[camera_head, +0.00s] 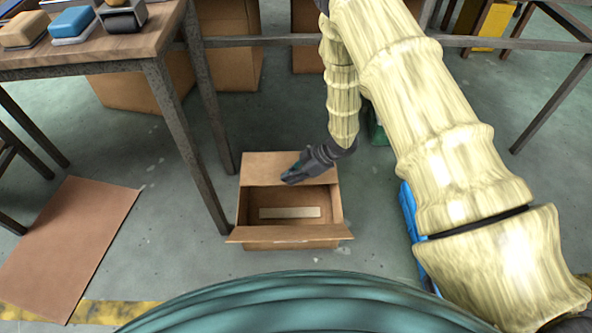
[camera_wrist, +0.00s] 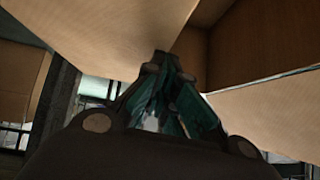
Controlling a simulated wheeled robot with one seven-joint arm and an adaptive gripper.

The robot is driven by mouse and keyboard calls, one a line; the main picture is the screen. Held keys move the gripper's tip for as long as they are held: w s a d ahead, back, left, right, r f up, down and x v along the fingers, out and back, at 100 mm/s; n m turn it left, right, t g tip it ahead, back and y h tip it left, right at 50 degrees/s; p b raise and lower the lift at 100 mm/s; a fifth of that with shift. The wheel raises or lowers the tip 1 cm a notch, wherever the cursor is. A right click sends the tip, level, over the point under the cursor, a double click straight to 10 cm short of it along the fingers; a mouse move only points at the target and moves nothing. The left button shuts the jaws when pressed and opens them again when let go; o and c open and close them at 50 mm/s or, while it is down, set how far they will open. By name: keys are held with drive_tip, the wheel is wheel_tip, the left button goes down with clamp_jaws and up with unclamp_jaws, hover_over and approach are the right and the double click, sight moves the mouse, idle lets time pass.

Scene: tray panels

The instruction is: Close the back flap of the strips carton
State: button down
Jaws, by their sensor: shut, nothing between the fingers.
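The open brown carton (camera_head: 241,212) stands on the floor in the middle of the head view. Its back flap (camera_head: 262,166) shows as a plain panel at the far side of the opening; its exact angle is hard to tell. The front flap (camera_head: 290,234) is folded outward toward me. A pale strip (camera_head: 290,212) lies inside on the bottom. My gripper (camera_head: 290,180) is shut and empty, in front of the back flap in the picture. In the wrist view, its fingertips (camera_wrist: 160,62) are close to a large cardboard panel (camera_wrist: 105,40); contact cannot be told.
A table (camera_head: 125,50) with several small blocks stands at the left, its metal leg close beside the carton. A flat cardboard sheet (camera_head: 68,240) lies on the floor at left. A blue object (camera_head: 409,210) is partly behind my arm. Larger boxes (camera_head: 232,60) stand behind.

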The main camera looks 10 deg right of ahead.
drive_tip(key=shift+s+f, duration=0.1)
idle(0.3)
drive_tip(key=shift+r, duration=0.25)
drive_tip(key=shift+r+p, duration=0.6)
drive_tip(key=shift+p, duration=0.4)
drive_tip(key=shift+r, duration=0.15)
wheel_tip(320, 180, up, 4)
drive_tip(key=p, duration=0.4)
drive_tip(key=p+v, duration=0.3)
drive_tip(key=v, duration=0.6)
drive_tip(key=shift+s+d, duration=0.25)
drive_tip(key=shift+d, duration=0.05)
